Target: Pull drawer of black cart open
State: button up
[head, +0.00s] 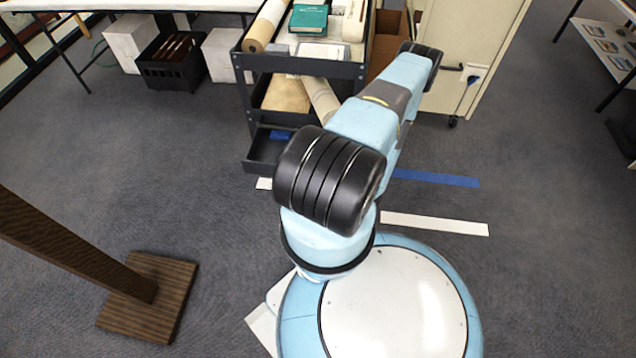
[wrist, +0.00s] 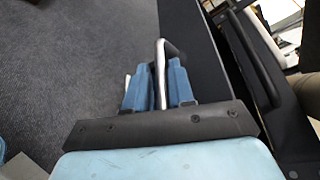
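The black cart (head: 249,97) stands at the top centre of the head view, with shelves of papers and rolls. Its low drawer (head: 262,152) sticks out partway at the front, and a blue item (head: 281,135) shows in it. My gripper is hidden behind my arm in the head view. In the wrist view my gripper (wrist: 160,85) has its two blue fingers on either side of a handle (wrist: 161,62), a metal bar that shines on one side. The fingers look closed against the bar. A dark panel (wrist: 187,35) lies just beyond the handle.
A brown wooden post on a square base (head: 150,300) stands at lower left. A black crate (head: 172,62) and white boxes sit under a table at upper left. A cream cabinet (head: 470,50) stands right of the cart. The carpet left of the drawer is clear.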

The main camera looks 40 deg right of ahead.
jog(key=v, duration=1.3)
jog(key=shift+s, duration=0.4)
jog(key=shift+d, duration=0.15)
